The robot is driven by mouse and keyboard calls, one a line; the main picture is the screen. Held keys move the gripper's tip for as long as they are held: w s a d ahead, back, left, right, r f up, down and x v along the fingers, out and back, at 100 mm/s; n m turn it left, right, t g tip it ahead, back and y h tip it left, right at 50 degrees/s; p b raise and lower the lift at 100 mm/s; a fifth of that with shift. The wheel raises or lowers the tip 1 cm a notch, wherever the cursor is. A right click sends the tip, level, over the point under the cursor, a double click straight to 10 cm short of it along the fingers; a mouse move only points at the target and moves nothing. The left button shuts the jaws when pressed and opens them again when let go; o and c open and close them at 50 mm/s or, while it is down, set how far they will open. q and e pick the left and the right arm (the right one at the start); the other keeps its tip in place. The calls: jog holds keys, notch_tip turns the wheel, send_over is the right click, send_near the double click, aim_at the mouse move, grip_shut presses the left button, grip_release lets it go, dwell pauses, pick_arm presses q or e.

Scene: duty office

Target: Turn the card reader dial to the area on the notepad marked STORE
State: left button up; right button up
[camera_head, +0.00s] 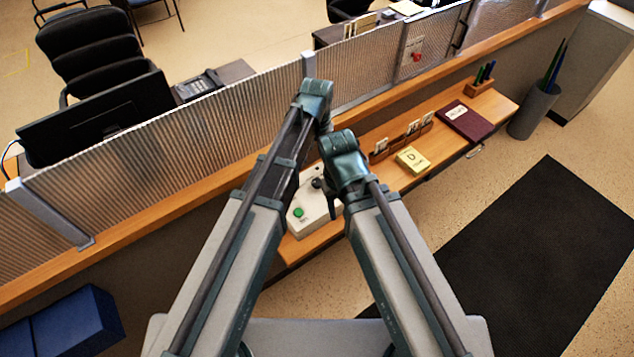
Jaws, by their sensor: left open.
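The card reader (309,211) is a pale box on the wooden shelf, with a green button (298,212) at its front left. A dark round knob, apparently the dial (318,183), shows at its upper part, partly hidden by my arms. I cannot read its setting. The yellow notepad (412,160) lies on the shelf to the right, with a large letter D and a smaller line too small to read surely. My left gripper (329,204) is open, mostly hidden between my arms over the reader; I cannot tell whether it touches the dial. My right gripper is hidden behind its arm.
Small card holders (380,148) stand behind the notepad. A maroon book (468,121) and a pen holder (482,85) are farther right. A ribbed screen (225,120) runs behind the shelf. A grey bin (534,112) stands past the shelf's right end.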

aim_at(317, 181)
pick_arm(q)
notch_tip(317, 181, down, 11)
jog(key=b, duration=0.9)
jog(key=shift+r+b, duration=0.1)
jog(key=shift+b, duration=0.3)
grip_shut()
